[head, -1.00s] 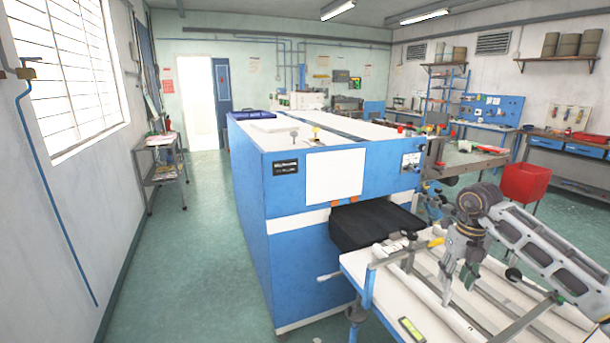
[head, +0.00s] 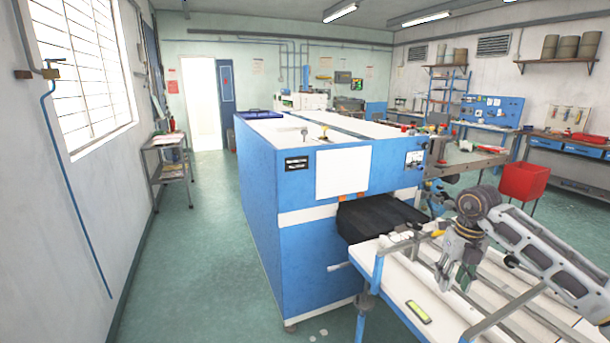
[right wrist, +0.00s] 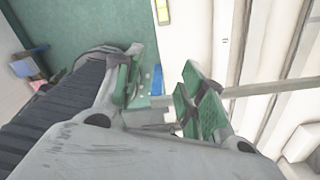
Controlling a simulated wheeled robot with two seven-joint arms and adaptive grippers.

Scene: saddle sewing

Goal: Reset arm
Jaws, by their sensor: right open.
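My right gripper (head: 455,282) hangs at the end of my right arm, fingers pointing down, over the white slatted table at the lower right of the head view. It is open with nothing between its green-padded fingers. The right wrist view shows the gripper (right wrist: 162,95) with a clear gap between the pads and pale table surface beyond. I cannot tell exactly how high it is above the table. My left gripper and left arm are not in view.
A white table (head: 400,290) with rails and a yellow-green level (head: 418,312) lies under my right arm. A large blue machine (head: 262,215) with a black slab (head: 375,218) at its outlet stands beyond. A red bin (head: 523,180) is at right. The left floor (head: 195,260) is clear.

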